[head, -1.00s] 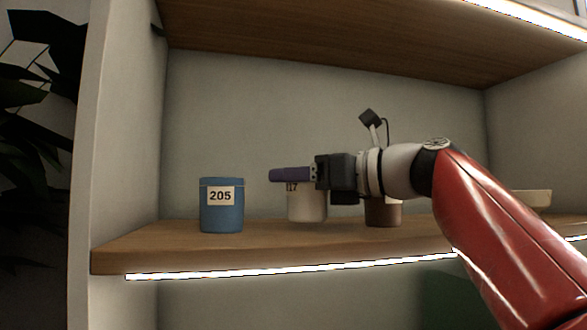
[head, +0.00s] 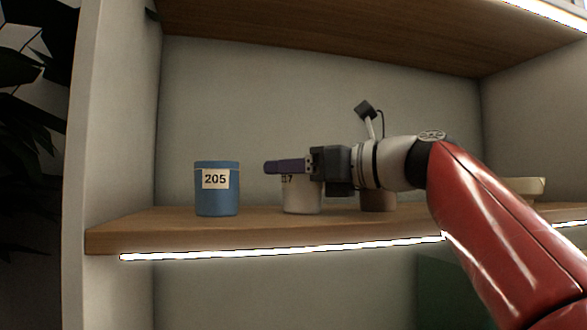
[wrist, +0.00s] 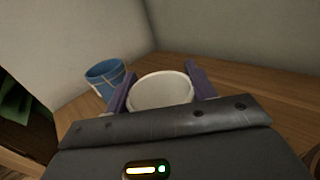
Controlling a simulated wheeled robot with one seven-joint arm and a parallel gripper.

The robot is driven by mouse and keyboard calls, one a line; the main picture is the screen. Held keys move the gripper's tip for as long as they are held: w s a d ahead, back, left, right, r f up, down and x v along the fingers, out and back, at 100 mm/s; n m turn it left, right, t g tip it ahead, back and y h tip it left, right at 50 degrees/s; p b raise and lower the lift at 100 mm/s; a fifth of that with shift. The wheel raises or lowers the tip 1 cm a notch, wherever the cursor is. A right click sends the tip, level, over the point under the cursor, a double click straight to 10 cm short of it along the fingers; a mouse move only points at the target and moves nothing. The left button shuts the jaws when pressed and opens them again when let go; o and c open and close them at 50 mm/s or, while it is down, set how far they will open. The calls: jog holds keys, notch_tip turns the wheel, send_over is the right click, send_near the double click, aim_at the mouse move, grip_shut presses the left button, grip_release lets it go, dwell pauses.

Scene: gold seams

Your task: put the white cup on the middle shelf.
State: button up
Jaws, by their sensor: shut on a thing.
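The white cup (head: 302,201) is upright at the shelf (head: 262,216), partly hidden in the head view by my gripper (head: 288,167). My gripper is shut on the cup near its rim, with one purple finger on each side. In the wrist view the cup's round mouth (wrist: 162,90) shows between the two fingers (wrist: 160,92), and the cup looks empty. The cup's base appears at the shelf surface; I cannot tell whether it bears fully on it. A label ending in 7 is partly covered by the finger.
A blue cup (head: 217,190) labelled 205 stands to the left on the same shelf, apart from the white cup. A brown cup (head: 378,201) stands close on the right, partly behind my gripper. A pale dish (head: 525,188) is farther right. Another wooden board (head: 330,30) is overhead.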

jog(key=o, duration=1.2)
jog(key=shift+o, duration=0.2)
